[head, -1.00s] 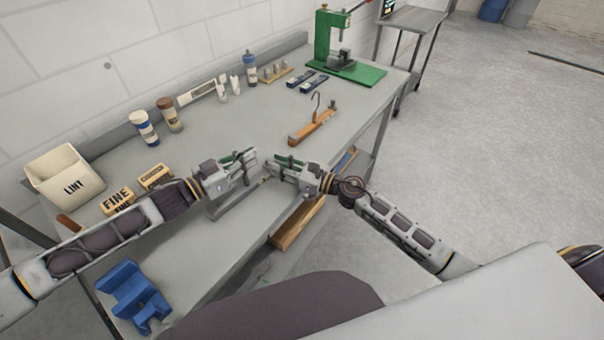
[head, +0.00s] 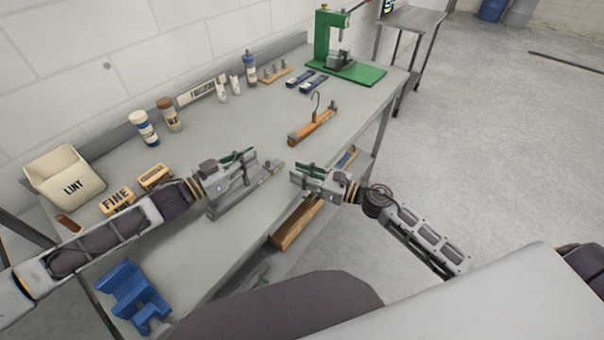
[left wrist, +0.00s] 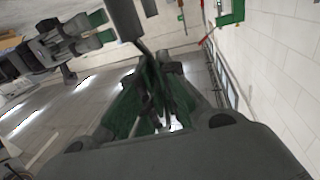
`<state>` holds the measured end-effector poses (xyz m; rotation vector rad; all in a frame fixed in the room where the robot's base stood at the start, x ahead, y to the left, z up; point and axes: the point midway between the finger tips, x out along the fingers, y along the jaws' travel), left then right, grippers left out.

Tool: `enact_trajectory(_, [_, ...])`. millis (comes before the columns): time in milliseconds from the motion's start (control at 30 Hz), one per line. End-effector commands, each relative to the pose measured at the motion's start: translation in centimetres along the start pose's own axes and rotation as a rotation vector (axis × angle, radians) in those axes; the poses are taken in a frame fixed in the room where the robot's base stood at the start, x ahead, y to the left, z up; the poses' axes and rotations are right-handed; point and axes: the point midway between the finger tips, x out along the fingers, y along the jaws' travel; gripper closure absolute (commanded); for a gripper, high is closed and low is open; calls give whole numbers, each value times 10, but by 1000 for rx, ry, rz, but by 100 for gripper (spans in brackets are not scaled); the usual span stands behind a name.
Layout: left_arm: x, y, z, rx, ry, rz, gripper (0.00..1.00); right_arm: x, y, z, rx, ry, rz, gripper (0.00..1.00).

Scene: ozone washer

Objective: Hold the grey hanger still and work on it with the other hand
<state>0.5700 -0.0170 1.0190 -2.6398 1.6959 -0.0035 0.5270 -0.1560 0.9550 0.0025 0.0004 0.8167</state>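A long grey bar, which I take to be the grey hanger (head: 262,180), lies slantwise near the bench's front edge in the head view. My left gripper (head: 250,161) is over its back side, fingers pointing right, and hides part of it. In the left wrist view its green-padded fingers (left wrist: 152,75) converge, but I cannot tell whether they grip anything. My right gripper (head: 298,178) is to the right of the bar's far end, apart from it, with its fingers spread and nothing seen between them. It also shows in the left wrist view (left wrist: 95,32).
A wooden hanger with a hook (head: 312,126) lies further along the bench. A green press (head: 345,65) stands at the far end. A lint bin (head: 65,178), FINE block (head: 117,200) and bottles (head: 143,128) are at left. A blue fixture (head: 135,295) is at front left.

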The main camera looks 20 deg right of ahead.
Motion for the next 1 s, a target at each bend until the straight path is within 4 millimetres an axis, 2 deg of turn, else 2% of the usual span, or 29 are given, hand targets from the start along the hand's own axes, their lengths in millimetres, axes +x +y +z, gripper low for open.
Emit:
enact_trajectory(467, [0, 0, -1, 0, 1, 0, 100, -2, 0, 0, -1, 1, 0, 77])
enact_trajectory(500, [0, 0, -1, 0, 1, 0, 92, -2, 0, 0, -1, 1, 0, 77])
enact_trajectory(700, [0, 0, 0, 0, 1, 0, 70, -2, 0, 0, -1, 1, 0, 77])
enact_trajectory(1000, [0, 0, 0, 0, 0, 0, 70, -2, 0, 0, -1, 1, 0, 77])
